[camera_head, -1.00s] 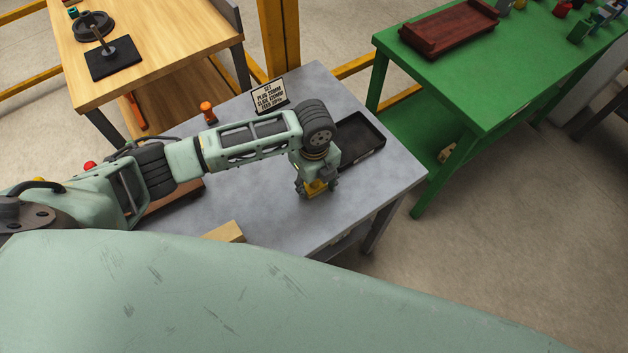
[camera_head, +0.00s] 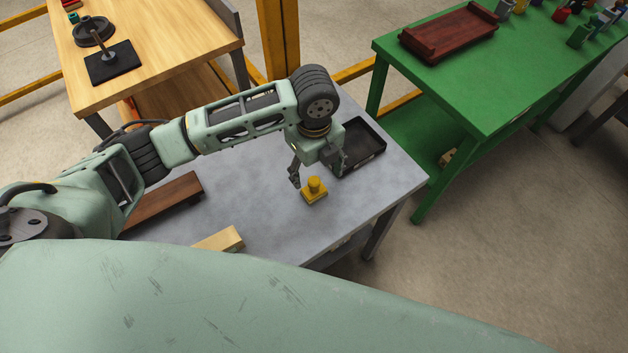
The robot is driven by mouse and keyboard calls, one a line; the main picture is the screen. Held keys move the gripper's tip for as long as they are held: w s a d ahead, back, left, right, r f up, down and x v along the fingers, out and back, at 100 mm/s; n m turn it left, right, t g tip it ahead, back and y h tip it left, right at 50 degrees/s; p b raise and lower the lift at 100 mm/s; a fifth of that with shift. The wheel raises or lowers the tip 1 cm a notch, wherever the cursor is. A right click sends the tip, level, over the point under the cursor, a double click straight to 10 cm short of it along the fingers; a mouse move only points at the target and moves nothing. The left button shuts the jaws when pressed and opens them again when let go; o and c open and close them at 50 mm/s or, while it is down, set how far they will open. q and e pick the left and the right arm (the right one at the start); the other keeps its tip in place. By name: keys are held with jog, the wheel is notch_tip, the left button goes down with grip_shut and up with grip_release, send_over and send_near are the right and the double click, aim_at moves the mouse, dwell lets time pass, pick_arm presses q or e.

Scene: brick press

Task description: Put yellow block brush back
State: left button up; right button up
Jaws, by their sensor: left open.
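The yellow block brush (camera_head: 314,195) stands upright on the grey table (camera_head: 265,215), with its knob on top. It is left of the black tray and apart from it. My left gripper (camera_head: 317,176) is open just above and behind the brush. One finger is to the left of the knob and the other to the right, near the tray. The fingers appear clear of the brush. My right gripper is not in view.
A black tray (camera_head: 376,154) lies behind the gripper. A brown wooden board (camera_head: 165,200) and a light wood block (camera_head: 220,240) are on the left of the table. The front middle is clear. A green table (camera_head: 490,90) stands to the right.

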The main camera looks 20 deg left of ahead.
aim_at(314, 180)
pick_arm(q)
jog(key=shift+r, duration=1.75)
